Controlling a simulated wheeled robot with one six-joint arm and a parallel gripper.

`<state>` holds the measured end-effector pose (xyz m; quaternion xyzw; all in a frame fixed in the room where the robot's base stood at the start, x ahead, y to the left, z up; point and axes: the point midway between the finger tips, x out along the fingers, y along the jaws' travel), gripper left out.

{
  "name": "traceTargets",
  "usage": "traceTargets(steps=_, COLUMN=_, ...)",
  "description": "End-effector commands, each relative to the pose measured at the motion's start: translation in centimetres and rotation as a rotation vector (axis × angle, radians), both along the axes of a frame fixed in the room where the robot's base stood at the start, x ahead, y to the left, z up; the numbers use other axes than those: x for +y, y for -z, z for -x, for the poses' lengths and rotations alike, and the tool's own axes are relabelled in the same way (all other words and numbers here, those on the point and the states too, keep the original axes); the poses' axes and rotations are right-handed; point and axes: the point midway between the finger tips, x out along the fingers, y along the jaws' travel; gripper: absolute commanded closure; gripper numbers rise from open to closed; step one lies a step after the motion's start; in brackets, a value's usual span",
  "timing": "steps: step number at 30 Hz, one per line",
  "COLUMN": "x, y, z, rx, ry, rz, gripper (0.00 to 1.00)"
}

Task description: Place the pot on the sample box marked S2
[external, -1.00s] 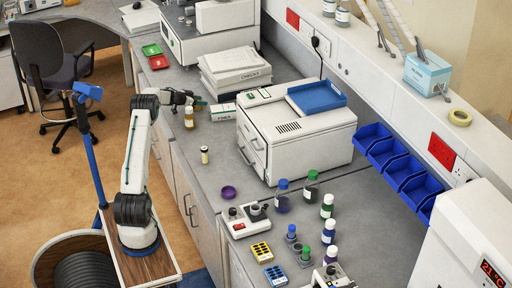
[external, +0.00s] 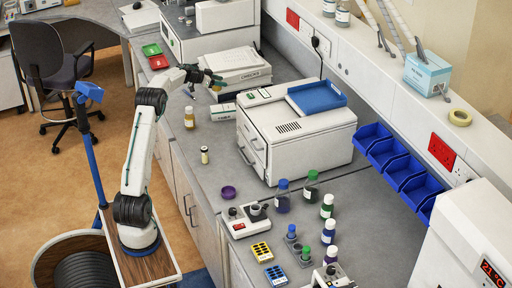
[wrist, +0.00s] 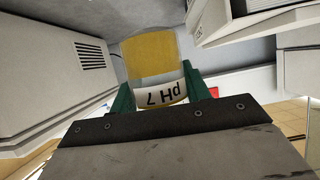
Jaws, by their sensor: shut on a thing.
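My gripper (external: 214,84) is above the bench near the white stack at the back. In the wrist view its green fingers (wrist: 160,90) are shut on a pot (wrist: 150,57) with a yellow body and a white label reading "pH 7". In the external view the held pot is small and mostly hidden by the gripper. A small white box (external: 222,112) lies on the bench below and right of the gripper; its marking is too small to read. I cannot make out an S2 mark in either view.
A white instrument (external: 295,135) with a blue tray on top stands right of the gripper. A yellow bottle (external: 189,117) and a small vial (external: 204,155) stand near the bench's front edge. A white stack (external: 235,65) is close behind the gripper. Green and red trays (external: 159,62) lie at left.

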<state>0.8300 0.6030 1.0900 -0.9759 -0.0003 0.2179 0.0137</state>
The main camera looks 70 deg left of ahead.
Motion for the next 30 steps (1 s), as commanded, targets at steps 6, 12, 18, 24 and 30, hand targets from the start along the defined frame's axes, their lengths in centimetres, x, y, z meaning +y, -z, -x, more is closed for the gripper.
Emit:
traceTargets(steps=6, x=-3.8, y=-1.1, z=-1.8, rx=0.01, ry=0.109, rz=0.014, gripper=0.76)
traceTargets(steps=12, x=-4.0, y=2.3, z=-1.6, rx=0.014, ry=0.124, rz=0.027, gripper=0.76)
traceTargets(steps=18, x=-4.0, y=4.0, z=-1.6, rx=0.013, ry=0.122, rz=0.026, gripper=0.76)
traceTargets(steps=24, x=-4.0, y=7.0, z=-1.6, rx=0.014, ry=0.122, rz=0.027, gripper=0.76)
traceTargets(steps=30, x=-4.0, y=8.6, z=-1.6, rx=0.012, ry=0.122, rz=0.025, gripper=0.76)
